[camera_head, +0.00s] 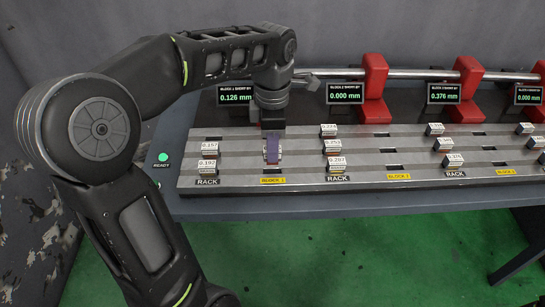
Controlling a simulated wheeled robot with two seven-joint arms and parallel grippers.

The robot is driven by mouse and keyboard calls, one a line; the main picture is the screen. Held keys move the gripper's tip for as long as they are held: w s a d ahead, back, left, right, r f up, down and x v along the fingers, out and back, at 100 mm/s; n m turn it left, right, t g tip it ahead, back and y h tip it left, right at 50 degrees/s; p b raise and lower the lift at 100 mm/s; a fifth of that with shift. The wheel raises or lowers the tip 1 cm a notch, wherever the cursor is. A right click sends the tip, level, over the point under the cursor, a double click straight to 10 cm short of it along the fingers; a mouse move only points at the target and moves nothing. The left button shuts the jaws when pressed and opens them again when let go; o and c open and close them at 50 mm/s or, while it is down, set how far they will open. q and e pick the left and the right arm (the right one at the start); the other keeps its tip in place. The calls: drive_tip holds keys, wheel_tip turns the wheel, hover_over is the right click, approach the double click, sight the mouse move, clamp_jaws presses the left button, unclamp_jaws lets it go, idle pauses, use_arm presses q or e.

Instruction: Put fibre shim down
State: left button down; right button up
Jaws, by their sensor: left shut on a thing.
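My left gripper (272,138) points down over the first block's column of the long metal fixture (230,180). Whether the shim touches the fixture surface I cannot tell. The gripper and wrist hide the fixture behind it. The display for the first block (235,96) reads 0.126 mm. My right gripper is not in view.
Labelled shims stand in racks on both sides, such as the 0.192 piece (208,164) and the 0.287 piece (337,162). Red clamps (375,88) and a metal rod (420,74) run along the back. A green READY lamp (163,158) glows at left.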

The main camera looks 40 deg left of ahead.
use_arm(q)
drive_tip(key=shift+f, duration=0.1)
drive_tip(key=shift+f, duration=1.8)
drive_tip(key=shift+f+b, duration=0.3)
drive_tip(key=shift+f, duration=0.1)
drive_tip(key=c, duration=1.2)
unclamp_jaws()
drive_tip(key=shift+r, duration=0.1)
